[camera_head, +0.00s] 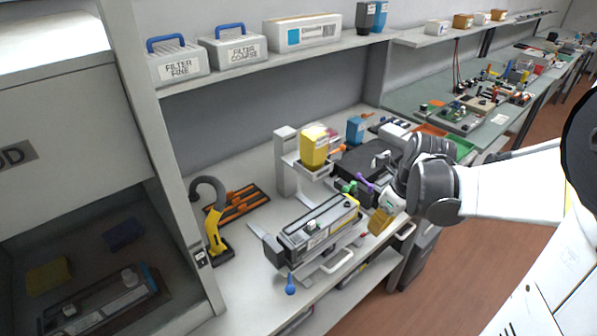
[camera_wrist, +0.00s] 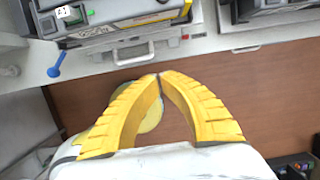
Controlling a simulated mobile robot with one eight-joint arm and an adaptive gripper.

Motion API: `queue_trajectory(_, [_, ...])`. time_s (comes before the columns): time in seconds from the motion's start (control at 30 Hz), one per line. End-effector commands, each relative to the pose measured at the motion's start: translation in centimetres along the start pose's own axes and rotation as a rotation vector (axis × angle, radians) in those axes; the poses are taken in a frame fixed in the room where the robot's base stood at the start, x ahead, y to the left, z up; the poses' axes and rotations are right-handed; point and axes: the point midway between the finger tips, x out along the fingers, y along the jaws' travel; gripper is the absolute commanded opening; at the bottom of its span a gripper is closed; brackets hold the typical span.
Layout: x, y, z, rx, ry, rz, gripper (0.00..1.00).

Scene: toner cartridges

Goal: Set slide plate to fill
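The filling station (camera_head: 287,170) stands on the bench, with a yellow hopper (camera_head: 314,148) on its arm. A grey toner cartridge (camera_head: 318,228) with a yellow-marked end lies in the cradle in front of it. A white pull handle (camera_head: 337,262) sticks out at the cradle's front and shows in the wrist view (camera_wrist: 133,53). I cannot tell for sure which part is the slide plate or its setting. A blue-knobbed lever (camera_head: 290,285) hangs at the cradle's left. My gripper (camera_head: 380,220) is off the bench's front edge, its yellow fingertips (camera_wrist: 158,76) together and empty, apart from the handle.
A black device (camera_head: 365,160) and blue bottle (camera_head: 355,130) stand behind my gripper. Open floor (camera_head: 450,270) lies in front of the bench.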

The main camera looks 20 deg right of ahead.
Motion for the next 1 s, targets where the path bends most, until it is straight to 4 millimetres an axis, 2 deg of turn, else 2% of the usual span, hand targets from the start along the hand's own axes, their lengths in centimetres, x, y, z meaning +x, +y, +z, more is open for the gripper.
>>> queue_trajectory(0.17, [2.2, 0.0, -0.1, 0.010, 0.000, 0.002, 0.00])
queue_trajectory(0.57, [10.7, 0.0, 0.0, 0.006, 0.000, 0.001, 0.00])
queue_trajectory(0.63, [10.6, 0.0, 1.4, 0.004, -0.001, 0.001, 0.00])
queue_trajectory(0.8, [10.8, 0.0, 3.3, 0.005, 0.000, 0.001, 0.00])
queue_trajectory(1.0, [10.9, 0.0, 3.9, 0.007, 0.000, 0.001, 0.00])
